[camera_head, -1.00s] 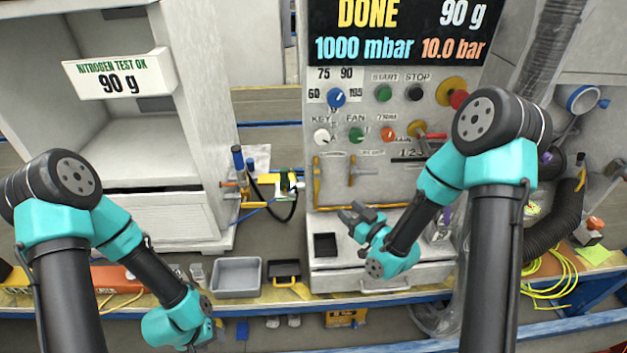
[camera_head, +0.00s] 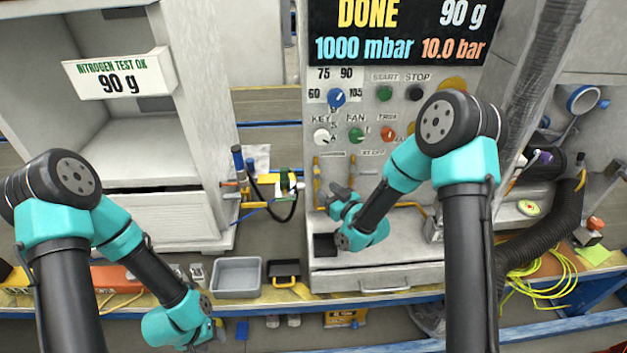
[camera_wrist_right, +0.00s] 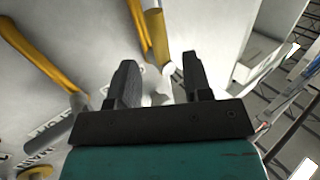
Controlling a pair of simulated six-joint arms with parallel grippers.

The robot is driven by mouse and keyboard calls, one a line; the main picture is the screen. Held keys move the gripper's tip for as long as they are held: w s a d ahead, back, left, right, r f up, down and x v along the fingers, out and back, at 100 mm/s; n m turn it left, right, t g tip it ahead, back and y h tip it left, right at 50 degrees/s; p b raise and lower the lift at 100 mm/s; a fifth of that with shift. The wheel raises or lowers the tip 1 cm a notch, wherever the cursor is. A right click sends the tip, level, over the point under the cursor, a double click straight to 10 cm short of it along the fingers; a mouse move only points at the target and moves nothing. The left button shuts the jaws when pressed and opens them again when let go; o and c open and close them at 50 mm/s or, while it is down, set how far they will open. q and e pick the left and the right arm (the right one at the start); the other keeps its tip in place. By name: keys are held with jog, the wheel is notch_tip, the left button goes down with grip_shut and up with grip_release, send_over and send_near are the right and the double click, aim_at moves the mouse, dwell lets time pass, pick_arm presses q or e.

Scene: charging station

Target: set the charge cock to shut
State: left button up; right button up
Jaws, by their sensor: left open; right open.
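My right gripper (camera_head: 338,200) is open and empty in front of the lower left of the control panel (camera_head: 400,112). In the right wrist view its two fingers (camera_wrist_right: 158,82) point at the panel, with the pale lower end of a yellow pipe or handle (camera_wrist_right: 158,38) between or just beyond them; I cannot tell if they touch.
The panel carries a blue dial (camera_head: 336,97), coloured buttons and small knobs. A drawer unit (camera_head: 375,275) stands below it. A grey tray (camera_head: 237,278) lies to the left. A black hose (camera_head: 555,225) and yellow cable (camera_head: 540,285) are at the right.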

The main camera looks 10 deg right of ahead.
jog(key=x, duration=0.7)
jog(key=shift+w, duration=0.15)
jog(key=shift+a, duration=0.1)
grip_shut()
